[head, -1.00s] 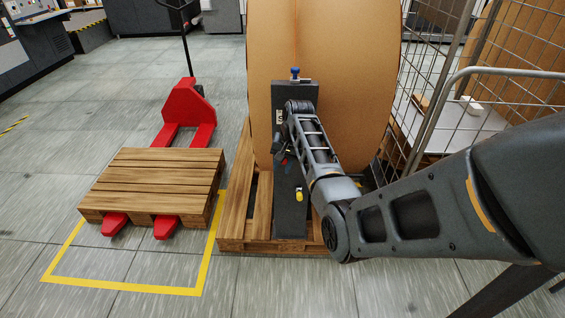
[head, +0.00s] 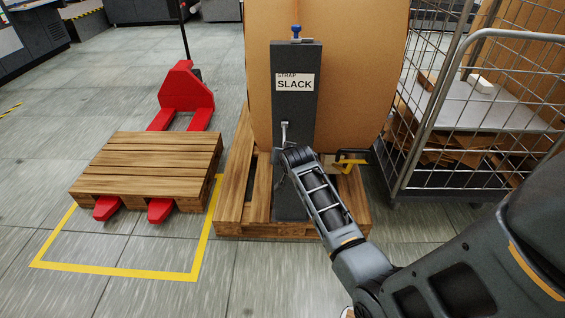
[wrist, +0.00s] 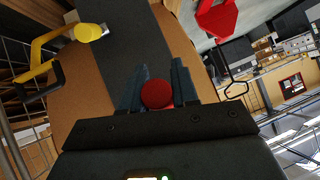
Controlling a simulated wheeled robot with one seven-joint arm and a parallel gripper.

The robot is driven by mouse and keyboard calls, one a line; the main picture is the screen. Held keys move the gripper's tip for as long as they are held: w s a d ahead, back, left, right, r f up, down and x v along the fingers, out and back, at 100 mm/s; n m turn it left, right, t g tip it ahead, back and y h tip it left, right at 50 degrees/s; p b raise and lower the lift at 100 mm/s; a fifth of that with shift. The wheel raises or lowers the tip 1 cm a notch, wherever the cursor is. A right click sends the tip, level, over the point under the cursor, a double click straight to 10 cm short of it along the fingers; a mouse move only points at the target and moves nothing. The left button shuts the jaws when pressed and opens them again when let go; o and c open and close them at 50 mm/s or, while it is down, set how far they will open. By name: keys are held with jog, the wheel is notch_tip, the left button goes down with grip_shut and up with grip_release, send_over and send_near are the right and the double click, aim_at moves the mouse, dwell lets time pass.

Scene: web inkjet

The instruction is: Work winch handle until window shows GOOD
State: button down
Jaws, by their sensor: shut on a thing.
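The winch post (head: 294,120) is dark grey and stands upright before a big brown roll. The window (head: 295,83) on it reads STRAP SLACK. A silver crank part (head: 285,130) shows on the post's front, below the window. In the wrist view, the red knob (wrist: 158,96) of the handle sits between the two blue-grey fingers of my gripper (wrist: 158,78), which is shut on it. In the head view my own arm hides the knob and most of the gripper.
A yellow and black bent part (head: 350,162) is right of the post; the wrist view shows it upper left (wrist: 90,32). A blue-topped knob (head: 296,31) tops the post. A wire cage cart (head: 455,120) stands right, a red pallet truck (head: 187,88) left.

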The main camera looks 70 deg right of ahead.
jog(key=f+h+b, duration=0.1)
jog(key=b, duration=0.2)
jog(key=d+f+t+h+b, duration=0.1)
jog(key=b, duration=0.2)
jog(key=d+f+h+b, duration=0.1)
jog(key=b, duration=0.2)
jog(key=shift+w+f+t+b, duration=0.3)
jog(key=shift+w+f, duration=0.05)
jog(key=shift+f, duration=0.05)
jog(key=shift+d+r, duration=0.1)
jog(key=c, duration=0.9)
grip_release()
jog(key=shift+c, duration=0.2)
jog(key=shift+w, duration=0.1)
jog(key=v, duration=0.8)
jog(key=shift+f, duration=0.2)
